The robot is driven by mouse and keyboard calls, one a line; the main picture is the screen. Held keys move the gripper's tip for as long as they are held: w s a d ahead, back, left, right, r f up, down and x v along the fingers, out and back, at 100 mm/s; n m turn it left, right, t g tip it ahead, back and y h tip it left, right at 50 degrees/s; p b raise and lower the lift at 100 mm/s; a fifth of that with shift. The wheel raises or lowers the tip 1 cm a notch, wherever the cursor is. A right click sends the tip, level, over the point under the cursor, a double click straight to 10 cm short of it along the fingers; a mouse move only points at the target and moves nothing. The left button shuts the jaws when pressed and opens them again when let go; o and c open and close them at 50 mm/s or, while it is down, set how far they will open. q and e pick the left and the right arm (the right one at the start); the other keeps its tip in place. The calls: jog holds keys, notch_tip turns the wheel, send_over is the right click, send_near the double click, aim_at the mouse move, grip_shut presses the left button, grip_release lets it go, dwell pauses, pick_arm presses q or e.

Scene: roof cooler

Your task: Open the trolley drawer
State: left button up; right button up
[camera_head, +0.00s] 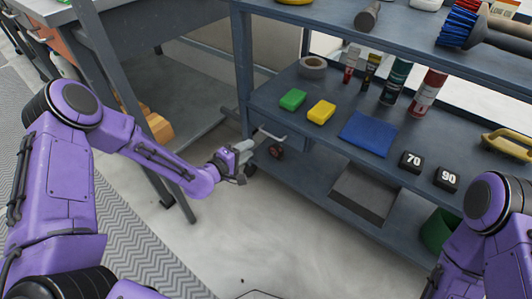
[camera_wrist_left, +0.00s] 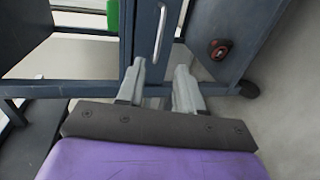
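The trolley (camera_head: 262,97) is a dark blue-grey shelf unit at the centre and right of the head view. Its drawer (camera_wrist_left: 146,22) shows in the left wrist view as a narrow blue front with a pale metal bar handle (camera_wrist_left: 160,32). The handle also shows in the head view (camera_head: 271,134), under the middle shelf. My left gripper (camera_head: 249,148) is beside the trolley's near left corner. In the wrist view its two grey fingers (camera_wrist_left: 160,70) are apart and empty, with the handle just beyond the tips. The drawer looks shut. My right gripper is out of view.
A workbench (camera_head: 150,17) with grey legs stands at the left. The middle shelf holds a green block (camera_head: 292,99), a yellow block (camera_head: 321,111), a blue cloth (camera_head: 368,134) and cans. The floor in front is clear.

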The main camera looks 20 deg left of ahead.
pick_arm(q)
jog(key=b+x, duration=0.3)
jog(key=x, duration=0.7)
jog(key=shift+w, duration=0.15)
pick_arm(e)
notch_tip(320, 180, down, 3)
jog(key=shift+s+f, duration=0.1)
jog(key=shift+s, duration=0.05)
pick_arm(q)
grip_shut()
dwell(0.5)
